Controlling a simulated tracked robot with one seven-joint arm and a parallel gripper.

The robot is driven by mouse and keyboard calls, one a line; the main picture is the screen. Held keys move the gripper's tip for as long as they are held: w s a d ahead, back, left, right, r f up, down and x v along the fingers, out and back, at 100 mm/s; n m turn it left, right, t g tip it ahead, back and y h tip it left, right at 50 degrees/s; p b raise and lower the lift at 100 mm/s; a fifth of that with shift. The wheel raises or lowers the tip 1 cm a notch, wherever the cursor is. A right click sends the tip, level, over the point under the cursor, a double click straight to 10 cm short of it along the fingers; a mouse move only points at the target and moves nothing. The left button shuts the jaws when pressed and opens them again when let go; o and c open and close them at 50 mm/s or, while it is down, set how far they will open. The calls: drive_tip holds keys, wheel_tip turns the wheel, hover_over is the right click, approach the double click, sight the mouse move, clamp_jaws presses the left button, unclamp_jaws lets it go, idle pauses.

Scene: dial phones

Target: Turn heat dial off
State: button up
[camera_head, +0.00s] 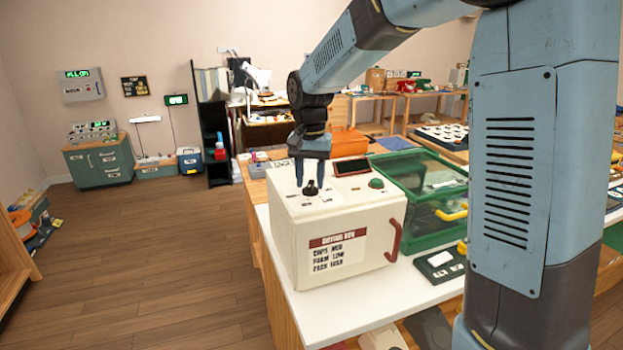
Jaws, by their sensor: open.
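A white box (341,217) with a red handle stands on the white counter. A small black knob (311,188) stands on its top face; I take it as the dial, but its label is too small to read. My gripper (309,175) points down over the top of the box, with its two fingers apart. The fingers are on either side of the knob or just above it; I cannot tell whether they touch it. A dark display (351,167) and a green button (376,183) are also on the box top, to the right of the knob.
A green clear-lidded case (425,190) stands right of the box. My own arm blocks the right side. The wooden floor (150,260) at left is clear.

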drive_tip(key=shift+f, duration=0.25)
drive_tip(key=shift+c, duration=0.4)
clamp_jaws()
